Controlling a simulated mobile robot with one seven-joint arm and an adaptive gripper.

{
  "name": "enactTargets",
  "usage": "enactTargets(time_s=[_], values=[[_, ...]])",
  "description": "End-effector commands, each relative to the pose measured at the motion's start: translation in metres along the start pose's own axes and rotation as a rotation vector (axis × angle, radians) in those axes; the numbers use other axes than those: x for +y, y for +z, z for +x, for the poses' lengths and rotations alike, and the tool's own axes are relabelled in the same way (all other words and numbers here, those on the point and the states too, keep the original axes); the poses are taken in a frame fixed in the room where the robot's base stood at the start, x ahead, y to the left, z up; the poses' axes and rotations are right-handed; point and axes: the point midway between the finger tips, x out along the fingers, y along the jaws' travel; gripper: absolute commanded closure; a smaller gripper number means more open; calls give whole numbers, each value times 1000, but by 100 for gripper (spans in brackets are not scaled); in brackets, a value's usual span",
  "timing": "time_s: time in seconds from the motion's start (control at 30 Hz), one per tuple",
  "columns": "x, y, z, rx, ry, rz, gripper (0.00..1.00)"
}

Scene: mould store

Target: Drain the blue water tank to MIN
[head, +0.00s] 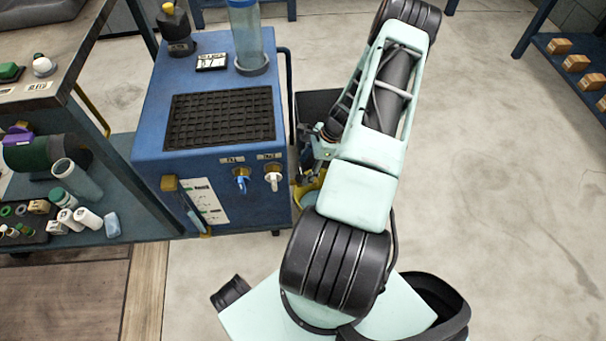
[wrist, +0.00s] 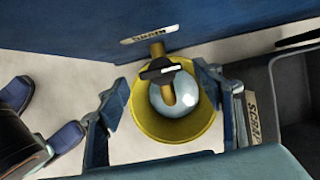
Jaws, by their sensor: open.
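The blue tank (head: 210,115) is a box-shaped cabinet left of my arm in the head view. A clear cylinder (head: 244,30) with bluish contents stands on it; no MIN mark is legible. In the wrist view a brass spout (wrist: 157,50) comes from the blue wall, with a black lever (wrist: 160,70) lying across it. Under it is a yellow bucket (wrist: 145,122) with a pale, shiny round surface inside. My gripper (wrist: 160,98) is open, its fingers apart on either side of the lever and bucket, holding nothing. In the head view my gripper (head: 312,172) is partly hidden by my arm.
A blue tap (head: 241,182) and a white tap (head: 273,179) are on the tank's front. A dark bin (wrist: 285,90) with a label stands close to the right in the wrist view.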

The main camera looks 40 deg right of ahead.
Motion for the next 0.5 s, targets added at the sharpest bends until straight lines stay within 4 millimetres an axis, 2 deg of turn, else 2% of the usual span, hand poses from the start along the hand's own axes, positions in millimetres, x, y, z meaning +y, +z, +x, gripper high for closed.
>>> enactTargets(time_s=[0.03, 0.2, 0.5], values=[[0, -1, 10, -1, 1, -1, 39], [0, 0, 23, 0, 0, -1, 39], [0, 0, 25, 0, 0, -1, 39]])
